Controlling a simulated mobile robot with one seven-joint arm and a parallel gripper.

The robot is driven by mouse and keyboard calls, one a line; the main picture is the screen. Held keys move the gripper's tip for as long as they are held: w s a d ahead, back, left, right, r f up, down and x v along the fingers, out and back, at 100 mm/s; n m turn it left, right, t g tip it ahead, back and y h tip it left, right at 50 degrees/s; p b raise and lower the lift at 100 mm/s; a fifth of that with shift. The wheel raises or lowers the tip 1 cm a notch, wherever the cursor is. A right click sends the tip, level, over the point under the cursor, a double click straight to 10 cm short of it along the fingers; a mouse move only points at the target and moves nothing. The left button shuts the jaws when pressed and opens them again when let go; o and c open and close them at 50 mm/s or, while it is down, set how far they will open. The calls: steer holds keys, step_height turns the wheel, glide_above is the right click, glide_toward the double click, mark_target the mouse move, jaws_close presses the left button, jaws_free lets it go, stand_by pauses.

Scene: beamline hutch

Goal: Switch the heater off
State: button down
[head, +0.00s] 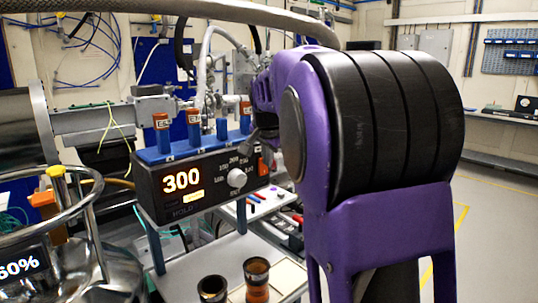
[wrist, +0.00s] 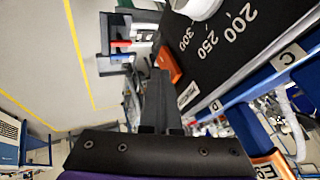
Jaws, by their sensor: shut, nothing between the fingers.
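The heater controller (head: 205,182) is a black box with a lit display reading 300, a small lit orange label under it and a white dial knob (head: 237,178). An orange rocker switch (head: 263,165) is at the right end of its front. In the wrist view, the orange switch (wrist: 168,64) is by the panel edge, below the knob (wrist: 197,7) and dial numbers. My gripper (wrist: 157,74) is shut and empty, its tips overlapping the switch's left side in the picture. I cannot tell whether they touch. In the head view my purple arm hides most of my gripper.
A blue rack with orange-capped vials (head: 194,125) sits on top of the controller. Two brown cups (head: 257,278) stand on the white surface below. A steel vessel with a ring rail (head: 75,215) is at left. Open floor (head: 500,215) lies to the right.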

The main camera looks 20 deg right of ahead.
steer(key=shift+b, duration=0.3)
steer(key=shift+r, duration=0.1)
steer(key=shift+r+p, duration=0.7)
steer(key=shift+r, duration=0.05)
